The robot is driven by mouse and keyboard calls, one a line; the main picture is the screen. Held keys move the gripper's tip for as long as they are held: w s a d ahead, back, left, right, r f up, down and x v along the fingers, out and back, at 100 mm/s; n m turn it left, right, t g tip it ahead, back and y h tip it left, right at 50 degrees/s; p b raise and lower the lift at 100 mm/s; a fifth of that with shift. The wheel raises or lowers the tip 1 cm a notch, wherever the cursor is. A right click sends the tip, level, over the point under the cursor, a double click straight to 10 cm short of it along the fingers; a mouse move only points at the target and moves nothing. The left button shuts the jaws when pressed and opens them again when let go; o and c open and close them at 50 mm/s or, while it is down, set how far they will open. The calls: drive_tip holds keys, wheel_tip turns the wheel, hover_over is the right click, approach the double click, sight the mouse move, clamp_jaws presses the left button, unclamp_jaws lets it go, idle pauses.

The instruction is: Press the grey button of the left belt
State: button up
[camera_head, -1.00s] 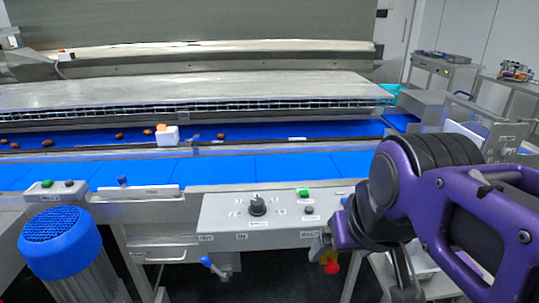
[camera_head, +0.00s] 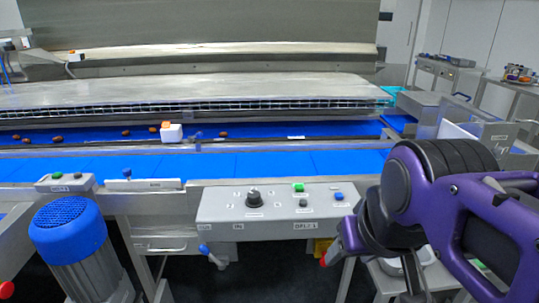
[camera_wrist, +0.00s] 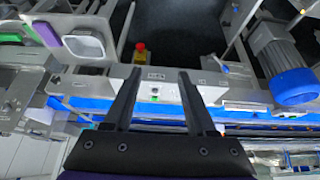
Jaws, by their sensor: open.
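A small grey control box (camera_head: 66,183) at the left in the head view carries a green button (camera_head: 57,176) and a dark grey button (camera_head: 77,175). A larger grey panel (camera_head: 270,212) in the middle carries a black knob (camera_head: 253,197), a green button (camera_head: 298,187), a dark button (camera_head: 303,202) and a blue button (camera_head: 339,196). I cannot tell from the labels which belt each button serves. My gripper (camera_wrist: 160,72) is open and empty in the wrist view, its fingers apart over a grey panel with a green button (camera_wrist: 154,98). Its fingertips are not clear in the head view.
A blue motor (camera_head: 69,230) stands below the left box, and it also shows in the wrist view (camera_wrist: 293,88). A yellow box with a red button (camera_wrist: 140,47) hangs by the panel. Blue belts (camera_head: 270,166) run behind, with several dates and a white block (camera_head: 172,133).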

clamp_jaws()
idle(1.4)
